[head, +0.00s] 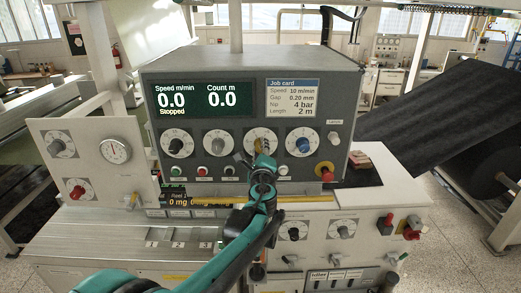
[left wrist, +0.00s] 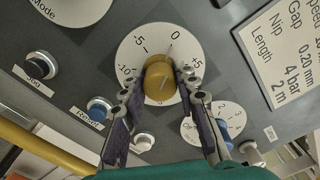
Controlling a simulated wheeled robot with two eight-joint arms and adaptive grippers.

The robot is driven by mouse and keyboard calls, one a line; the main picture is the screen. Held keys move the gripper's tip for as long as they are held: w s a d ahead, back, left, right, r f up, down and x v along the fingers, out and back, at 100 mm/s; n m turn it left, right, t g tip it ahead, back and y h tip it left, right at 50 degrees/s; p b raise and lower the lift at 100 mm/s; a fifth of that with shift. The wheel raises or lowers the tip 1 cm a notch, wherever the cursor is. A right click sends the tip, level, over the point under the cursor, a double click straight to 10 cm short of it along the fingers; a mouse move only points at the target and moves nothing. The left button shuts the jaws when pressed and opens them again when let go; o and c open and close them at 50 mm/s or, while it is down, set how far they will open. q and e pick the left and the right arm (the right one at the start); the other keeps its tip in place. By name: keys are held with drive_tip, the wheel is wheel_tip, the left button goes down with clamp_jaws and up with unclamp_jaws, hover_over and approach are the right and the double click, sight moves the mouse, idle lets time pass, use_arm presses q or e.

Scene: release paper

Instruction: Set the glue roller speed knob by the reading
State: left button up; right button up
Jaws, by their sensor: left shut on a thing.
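A yellow knob (head: 261,144) sits on a white dial, third from the left in the row on the grey control box (head: 350,110). In the left wrist view the yellow knob (left wrist: 159,80) is at the centre of a dial marked -10, -5 and +5 (left wrist: 128,50). My left gripper (head: 262,161) is shut on this knob, with one finger on each side (left wrist: 160,92). The screen (head: 200,98) reads speed 0.0, count 0.0, Stopped. A lower readout (head: 178,203) shows "0 mg", partly hidden behind my arm. My right gripper is not in view.
The job card (head: 292,97) lists speed 10, gap 0.20, nip 4 bar and length 2 m. A blue knob (head: 304,145) and a grey knob (head: 218,146) flank the held one. Push buttons (head: 202,171) sit below, with a red stop button (head: 325,172) at right.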

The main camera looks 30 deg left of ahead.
use_arm(q)
drive_tip(key=shift+d+f, duration=0.1)
idle(0.3)
drive_tip(key=o, duration=1.2)
drive_tip(key=shift+c, duration=0.2)
drive_tip(key=shift+s, duration=0.1)
drive_tip(key=v, duration=1.2)
